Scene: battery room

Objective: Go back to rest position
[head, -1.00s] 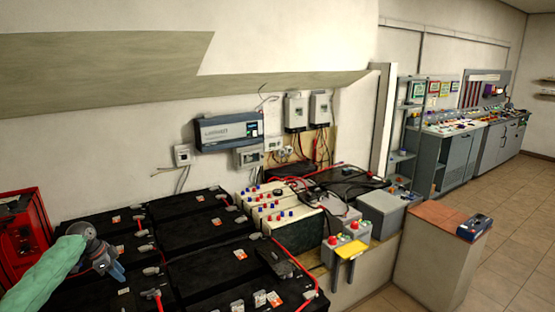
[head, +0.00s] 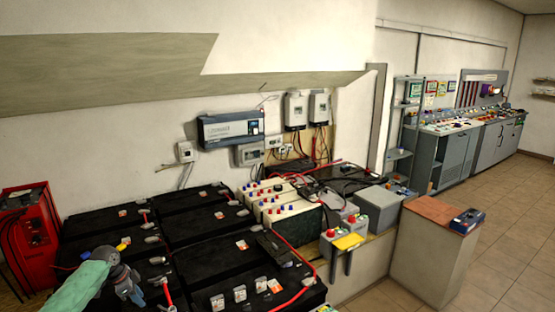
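My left gripper (head: 131,290) is at the lower left of the head view, at the end of my green-sleeved arm. It is over the near black batteries (head: 210,258). Its fingers are small and dark against the dark batteries, so I cannot tell whether they are open or shut. I see nothing clearly held in it. My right gripper is not in view.
A red charger unit (head: 30,240) stands at the far left. White batteries (head: 290,212) with red and blue caps sit mid-bench. A pedestal (head: 430,255) carries a dark blue device (head: 467,220). Floor (head: 510,235) is clear at right.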

